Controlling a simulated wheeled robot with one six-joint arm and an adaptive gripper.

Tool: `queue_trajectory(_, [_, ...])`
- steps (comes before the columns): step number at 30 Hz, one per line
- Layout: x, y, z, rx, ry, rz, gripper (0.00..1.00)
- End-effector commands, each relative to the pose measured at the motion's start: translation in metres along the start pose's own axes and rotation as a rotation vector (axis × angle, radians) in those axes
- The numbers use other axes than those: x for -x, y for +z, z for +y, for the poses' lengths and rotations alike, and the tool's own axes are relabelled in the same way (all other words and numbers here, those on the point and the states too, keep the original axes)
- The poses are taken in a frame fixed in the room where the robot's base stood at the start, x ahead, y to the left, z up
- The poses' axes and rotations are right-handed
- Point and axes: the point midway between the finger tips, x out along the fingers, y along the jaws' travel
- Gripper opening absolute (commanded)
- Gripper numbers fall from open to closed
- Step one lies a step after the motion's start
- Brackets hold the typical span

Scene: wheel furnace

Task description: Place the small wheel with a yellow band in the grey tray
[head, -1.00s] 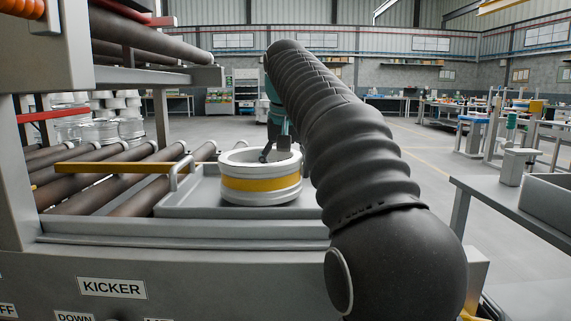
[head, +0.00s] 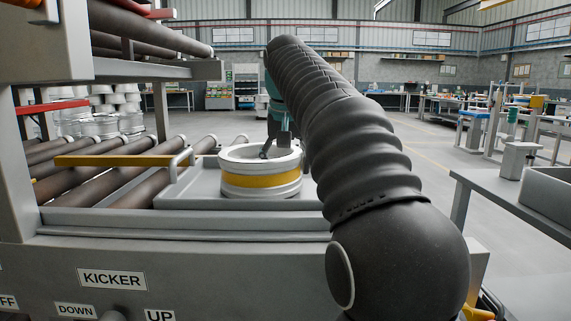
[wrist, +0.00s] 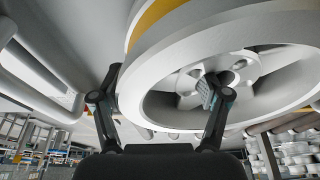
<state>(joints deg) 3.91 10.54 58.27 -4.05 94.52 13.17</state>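The small wheel with a yellow band (head: 260,181) lies flat on the shallow grey tray-like plate (head: 185,195) beside the rollers. My gripper (head: 277,150) is at the wheel's far rim in the head view, partly hidden by the wheel and my arm. In the wrist view the wheel (wrist: 225,60) fills the upper right. My gripper (wrist: 162,88) straddles the wheel's rim there, one finger outside it and one inside the hollow. The fingers are spread apart, with visible space beside the inner finger. Firm contact with the rim cannot be told.
A grey bin (head: 548,197) stands on a table (head: 490,188) at the right. A yellow bar (head: 115,161) crosses the rollers (head: 100,185) at the left. Stacked wheels (head: 100,120) stand behind them. Open floor (head: 430,150) lies between the roller station and the right-hand tables.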

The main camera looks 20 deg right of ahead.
Motion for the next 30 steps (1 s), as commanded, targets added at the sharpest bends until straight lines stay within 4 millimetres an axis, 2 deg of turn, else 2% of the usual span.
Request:
queue_trajectory(1, [0.002,0.000,0.000,0.000,-0.001,0.003,0.85])
queue_trajectory(3, [0.002,0.000,0.000,0.000,-0.001,0.003,1.00])
queue_trajectory(16, [0.003,-0.001,0.000,0.000,0.000,0.000,1.00])
queue_trajectory(30, [0.060,-0.001,-0.001,0.000,-0.001,0.003,1.00])
